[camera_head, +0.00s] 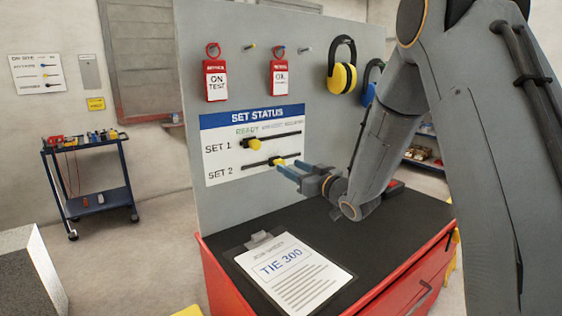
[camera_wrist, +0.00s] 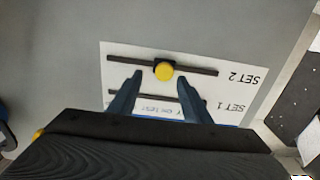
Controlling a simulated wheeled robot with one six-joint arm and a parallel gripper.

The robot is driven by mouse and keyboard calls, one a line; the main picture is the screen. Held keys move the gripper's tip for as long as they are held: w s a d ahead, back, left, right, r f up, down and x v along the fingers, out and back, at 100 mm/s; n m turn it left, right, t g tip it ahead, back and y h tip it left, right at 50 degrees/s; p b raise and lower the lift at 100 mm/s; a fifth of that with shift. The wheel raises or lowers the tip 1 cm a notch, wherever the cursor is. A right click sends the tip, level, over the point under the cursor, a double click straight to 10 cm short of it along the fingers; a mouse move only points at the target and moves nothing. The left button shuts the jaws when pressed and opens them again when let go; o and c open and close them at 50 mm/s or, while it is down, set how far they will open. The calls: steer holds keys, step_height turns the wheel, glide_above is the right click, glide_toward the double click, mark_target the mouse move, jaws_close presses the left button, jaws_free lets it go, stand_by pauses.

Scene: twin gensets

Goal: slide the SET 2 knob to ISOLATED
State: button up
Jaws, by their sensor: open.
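The SET STATUS board (camera_head: 222,172) is on the grey upright panel, with a slot for each set. The SET 2 knob (camera_head: 278,161) is yellow and sits near the middle of the lower slot. In the wrist view, where the board appears upside down, the knob (camera_wrist: 165,71) is also near mid-slot. The SET 1 knob (camera_head: 254,143) is near the middle-left of the upper slot. The headings above are blurred; READY is at the left. My gripper (camera_head: 284,167) is open at the SET 2 knob. In the wrist view its fingertips (camera_wrist: 163,75) appear on either side of the knob; contact cannot be told.
A clipboard (camera_head: 295,272) lies on the black top of the red cabinet (camera_head: 220,285) below. A tool trolley (camera_head: 95,190) stands at the far left.

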steer(key=shift+s+a+p+x, duration=0.15)
steer(key=shift+p+x, duration=0.15)
steer(key=shift+x, duration=1.2)
steer(key=shift+s+a+p+x, duration=0.1)
steer(key=shift+a+p+x, duration=0.15)
steer(key=shift+x, duration=1.25)
steer(key=shift+c, duration=0.4)
